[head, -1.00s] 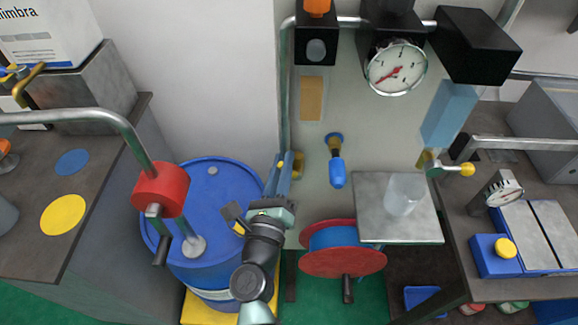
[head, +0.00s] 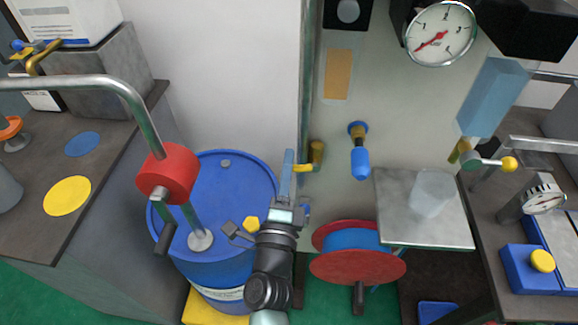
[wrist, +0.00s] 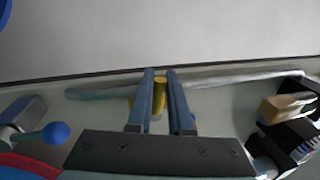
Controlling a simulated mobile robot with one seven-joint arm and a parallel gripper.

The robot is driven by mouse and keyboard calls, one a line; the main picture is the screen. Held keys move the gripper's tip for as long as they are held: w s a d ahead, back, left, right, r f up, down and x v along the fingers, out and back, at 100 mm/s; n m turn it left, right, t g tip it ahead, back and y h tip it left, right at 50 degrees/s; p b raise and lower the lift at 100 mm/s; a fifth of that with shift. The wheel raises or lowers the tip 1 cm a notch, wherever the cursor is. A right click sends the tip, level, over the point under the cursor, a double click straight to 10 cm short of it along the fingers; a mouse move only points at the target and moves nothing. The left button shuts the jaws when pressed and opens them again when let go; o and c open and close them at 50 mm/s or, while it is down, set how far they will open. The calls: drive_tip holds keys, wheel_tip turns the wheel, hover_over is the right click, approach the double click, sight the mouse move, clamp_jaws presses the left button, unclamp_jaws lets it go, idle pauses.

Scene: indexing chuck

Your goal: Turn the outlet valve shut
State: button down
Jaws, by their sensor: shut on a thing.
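A brass valve (head: 317,152) with a yellow handle (head: 304,168) sits on the left edge of the pale panel, beside the upright pipe. No label shows whether it is the outlet valve. My gripper (head: 289,155) reaches up over the blue drum to this handle. Its blue fingers are shut on the handle, which points left, level. In the wrist view, the yellow handle (wrist: 159,95) shows between the two fingers (wrist: 160,74). The fingers hide part of it. A second valve with a blue handle (head: 360,163) hangs on the panel to the right, its handle pointing down.
A blue drum (head: 235,180) with a red-bodied pump (head: 168,173) stands left of my arm. A red and blue reel (head: 358,266) is close on the right. A metal shelf (head: 455,230) holds a clear beaker (head: 432,192). A pressure gauge (head: 440,35) is above.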

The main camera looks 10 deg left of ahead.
drive_tip(key=shift+f+n+b, duration=0.3)
drive_tip(key=shift+f+n, duration=0.1)
drive_tip(key=shift+n, duration=0.2)
drive_tip(key=c, duration=0.8)
unclamp_jaws()
drive_tip(key=shift+c, duration=0.2)
drive_tip(key=s+f+b, duration=0.2)
drive_tip(key=s+b, duration=0.1)
drive_tip(key=s, duration=0.9)
drive_tip(key=shift+s+f, duration=0.2)
drive_tip(key=shift+s, duration=0.2)
